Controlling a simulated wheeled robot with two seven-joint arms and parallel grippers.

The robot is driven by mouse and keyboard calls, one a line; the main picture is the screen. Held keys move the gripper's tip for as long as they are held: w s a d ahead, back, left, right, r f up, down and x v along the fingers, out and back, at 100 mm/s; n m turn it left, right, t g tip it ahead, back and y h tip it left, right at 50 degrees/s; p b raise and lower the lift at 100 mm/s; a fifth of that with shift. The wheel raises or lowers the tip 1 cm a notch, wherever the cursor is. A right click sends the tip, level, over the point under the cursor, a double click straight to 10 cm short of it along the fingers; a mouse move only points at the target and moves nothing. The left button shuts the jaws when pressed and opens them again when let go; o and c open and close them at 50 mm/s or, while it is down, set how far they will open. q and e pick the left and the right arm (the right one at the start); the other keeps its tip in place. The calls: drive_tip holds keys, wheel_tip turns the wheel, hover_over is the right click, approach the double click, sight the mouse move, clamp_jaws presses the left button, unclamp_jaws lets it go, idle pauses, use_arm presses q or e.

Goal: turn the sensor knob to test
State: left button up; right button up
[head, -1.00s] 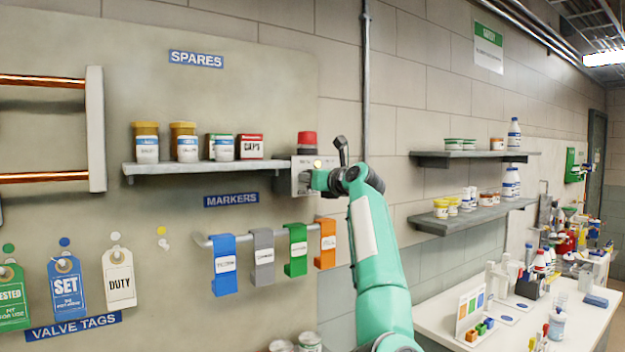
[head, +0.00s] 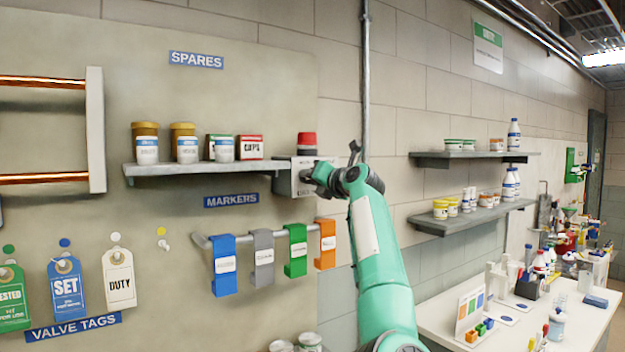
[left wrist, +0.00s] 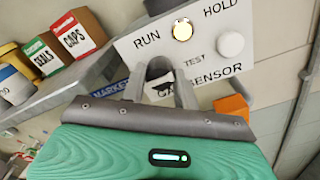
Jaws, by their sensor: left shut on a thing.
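The sensor box (head: 300,188) is a light panel on the wall at the right end of the spares shelf, with a red beacon on top. In the left wrist view its face (left wrist: 135,50) reads RUN, HOLD, TEST and SENSOR, with a lit yellow-white lamp near the top. My left gripper (head: 310,177) is at the front of this box. In the left wrist view its two fingers (left wrist: 160,78) are closed around the sensor knob, below the lamp and beside TEST. The fingers hide most of the knob, so its pointer direction cannot be told. My right gripper is out of view.
The spares shelf (head: 200,168) with jars and boxes lies just left of the sensor box. Coloured markers (head: 295,250) hang on a rail below. A vertical pipe (head: 366,80) runs close on the right. A white worktable (head: 440,320) stands at lower right.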

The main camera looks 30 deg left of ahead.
use_arm(q)
drive_tip(key=shift+r, duration=0.1)
drive_tip(key=o, duration=1)
drive_tip(key=shift+c, duration=0.2)
drive_tip(key=b+v, duration=0.6)
drive_tip(key=v, duration=0.8)
drive_tip(key=shift+b, duration=0.4)
drive_tip(key=shift+a, duration=0.1)
